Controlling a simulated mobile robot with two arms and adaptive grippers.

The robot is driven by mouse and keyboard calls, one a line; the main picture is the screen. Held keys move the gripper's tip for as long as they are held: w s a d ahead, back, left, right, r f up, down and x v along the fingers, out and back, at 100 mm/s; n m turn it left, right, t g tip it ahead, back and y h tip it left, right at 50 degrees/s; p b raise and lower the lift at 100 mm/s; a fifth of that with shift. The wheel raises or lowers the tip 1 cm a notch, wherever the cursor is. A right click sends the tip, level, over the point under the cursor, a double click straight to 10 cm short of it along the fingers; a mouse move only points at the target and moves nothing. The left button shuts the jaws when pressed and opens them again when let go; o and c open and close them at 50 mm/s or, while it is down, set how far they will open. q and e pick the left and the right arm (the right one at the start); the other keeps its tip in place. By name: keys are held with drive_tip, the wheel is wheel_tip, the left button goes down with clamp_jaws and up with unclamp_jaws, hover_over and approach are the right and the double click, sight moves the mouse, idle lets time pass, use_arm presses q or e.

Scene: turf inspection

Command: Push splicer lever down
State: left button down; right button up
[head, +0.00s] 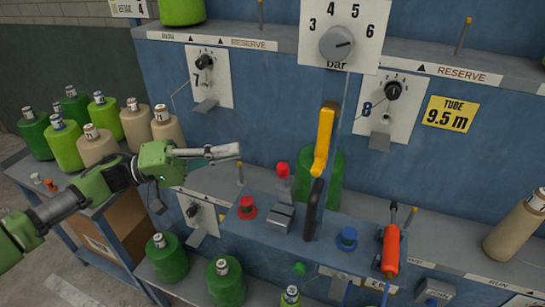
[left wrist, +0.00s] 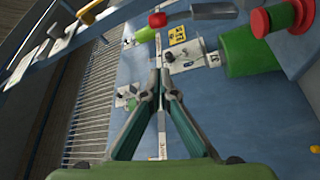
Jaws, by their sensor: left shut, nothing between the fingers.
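A red-topped lever (head: 283,173) stands upright on a small grey block (head: 280,218) on the blue console. I cannot tell for certain that it is the splicer lever. My right gripper is out of view.
A red button (head: 246,207) and a blue button (head: 347,238) flank the block. An orange-red handled tool (head: 390,250) stands at the right of the console (head: 330,262). Green and tan spools crowd the left table (head: 75,200). A shelf (head: 240,58) runs above.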

sight(285, 184)
use_arm(q)
drive_tip(key=p+x, duration=0.4)
drive_tip(key=x, duration=0.6)
drive_tip(key=s, duration=0.1)
drive_tip(key=s+f, duration=0.1)
drive_tip(key=s+p, duration=0.1)
drive_tip(key=shift+s+a+f, duration=0.25)
drive_tip(key=shift+s+a, duration=0.05)
drive_tip(key=shift+a, duration=0.05)
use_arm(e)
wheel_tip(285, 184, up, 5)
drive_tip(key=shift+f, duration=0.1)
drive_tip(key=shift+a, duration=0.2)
